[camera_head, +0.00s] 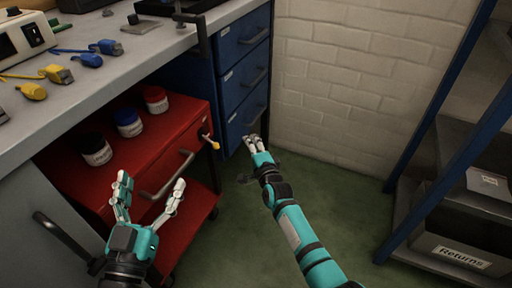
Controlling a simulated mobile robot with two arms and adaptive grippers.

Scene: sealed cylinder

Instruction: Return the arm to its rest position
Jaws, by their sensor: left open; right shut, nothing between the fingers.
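My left gripper (150,193) is at the lower left, its white fingers spread apart and empty. It is in front of the red tool cart (180,150), near the cart's drawer handle. My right arm (295,230) reaches up from the bottom centre over the green floor. My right gripper (252,140) is at its far end, in front of the blue drawer unit's lower corner. Its fingers are together with nothing between them. I cannot tell whether it touches the drawer unit.
Three jars, with black (95,149), blue (129,122) and red (155,99) lids, stand on the cart. The grey workbench (130,50) holds tools. Blue drawers (243,75) are under it. A shelf rack (440,140) with a "Returns" box (462,257) stands at right. Floor between is clear.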

